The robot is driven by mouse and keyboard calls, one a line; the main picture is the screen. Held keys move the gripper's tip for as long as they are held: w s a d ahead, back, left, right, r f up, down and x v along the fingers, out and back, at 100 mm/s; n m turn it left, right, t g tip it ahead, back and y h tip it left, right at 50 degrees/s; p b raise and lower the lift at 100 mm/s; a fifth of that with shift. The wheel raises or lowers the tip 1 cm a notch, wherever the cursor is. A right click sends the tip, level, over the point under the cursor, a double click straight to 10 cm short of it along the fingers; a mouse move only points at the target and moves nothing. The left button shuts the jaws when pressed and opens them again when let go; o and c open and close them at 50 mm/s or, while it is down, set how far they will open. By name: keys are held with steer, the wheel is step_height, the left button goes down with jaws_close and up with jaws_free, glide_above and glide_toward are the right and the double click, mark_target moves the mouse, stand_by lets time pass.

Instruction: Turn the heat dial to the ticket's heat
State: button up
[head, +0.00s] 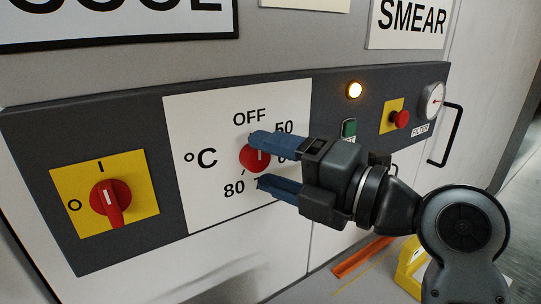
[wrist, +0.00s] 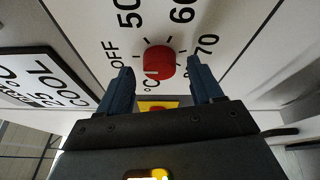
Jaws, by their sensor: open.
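The red heat dial (head: 249,160) sits on a white plate (head: 208,205) marked °C, with OFF above it, 50 at upper right and 80 at lower left. A small white mark on the dial points roughly up towards OFF. My gripper (head: 258,160) is open, with one blue finger above the dial and one below. In the wrist view, the dial (wrist: 159,62) lies between and just beyond the open fingertips (wrist: 161,74), with OFF, 50, 60 and 70 around it. Contact cannot be told.
A red rotary switch (head: 109,200) on a yellow plate is at left. A lit lamp (head: 354,90), green button (head: 349,128), red knob (head: 401,118) and gauge (head: 433,101) are at right. Signs read COOL (wrist: 40,75) and SMEAR (head: 411,18). A handle (head: 458,135) sticks out far right.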

steer(key=shift+w+a, duration=0.15)
steer(key=shift+a, duration=0.15)
steer(key=c, duration=1)
